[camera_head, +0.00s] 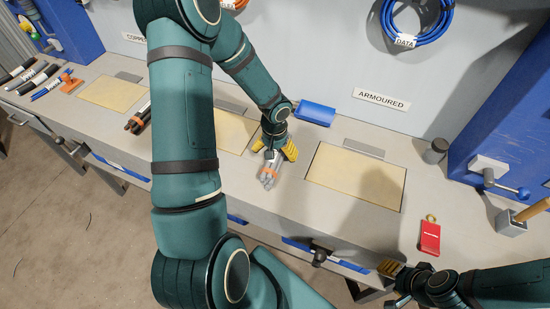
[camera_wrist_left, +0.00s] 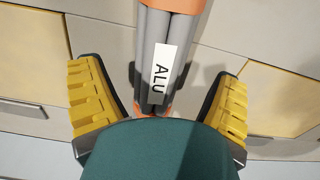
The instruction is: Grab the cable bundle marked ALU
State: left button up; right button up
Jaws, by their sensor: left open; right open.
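The cable bundle marked ALU is a set of grey cables with orange bands. In the head view the bundle (camera_head: 267,180) lies on the bench between two tan panels. In the left wrist view the ALU bundle (camera_wrist_left: 153,60) runs between the fingers, its white label readable. My left gripper (camera_head: 278,151) is open over the bundle, one yellow finger on each side; in the left wrist view the fingers (camera_wrist_left: 160,105) stand apart from it with a gap on both sides. My right gripper (camera_head: 396,282) is open and empty at the bench's front edge, partly cut off by the picture.
Tan panels (camera_head: 355,176) are set into the bench. A dark cable bundle (camera_head: 138,119) lies further left, partly hidden by my left arm. A red tag (camera_head: 430,237) lies at the right. A blue object (camera_head: 315,112) stands behind my left gripper. Blue coils (camera_head: 416,30) hang on the wall.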

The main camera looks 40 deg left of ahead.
pick_arm(q)
notch_tip(320, 180, down, 4)
jog(key=shift+w+r, duration=0.1)
jog(key=shift+r, duration=0.15)
jog(key=shift+a, duration=0.1)
jog(key=c, duration=1.4)
jog(key=shift+r, duration=0.1)
